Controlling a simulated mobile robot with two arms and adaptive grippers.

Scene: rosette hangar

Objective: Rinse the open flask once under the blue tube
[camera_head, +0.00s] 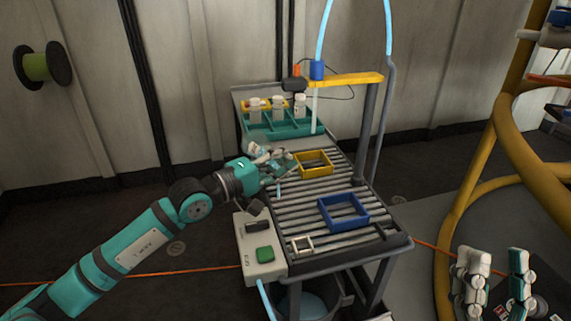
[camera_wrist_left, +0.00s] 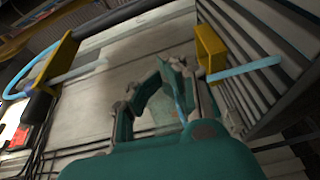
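My left gripper (camera_head: 279,168) is over the left side of the slatted table. In the left wrist view its fingers (camera_wrist_left: 168,112) close around a clear flask (camera_wrist_left: 166,100) with some blue inside; the flask looks tilted. A short light-blue streak (camera_head: 278,189) shows just below the gripper, and also in the left wrist view (camera_wrist_left: 245,69); it looks like falling liquid. The blue tube (camera_head: 325,30) ends in a blue nozzle (camera_head: 316,70) on a yellow arm. A pale stream (camera_head: 314,108) hangs under it, apart from my gripper. My right gripper (camera_head: 495,285) is open and empty at the lower right.
The slatted table (camera_head: 290,207) carries a yellow frame (camera_head: 313,172), a blue frame (camera_head: 343,226) and a small white frame (camera_head: 301,252). A teal rack (camera_head: 285,128) with white-capped bottles stands behind. A box with a green button (camera_head: 265,254) is on the near-left edge. A yellow railing (camera_head: 508,130) rises right.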

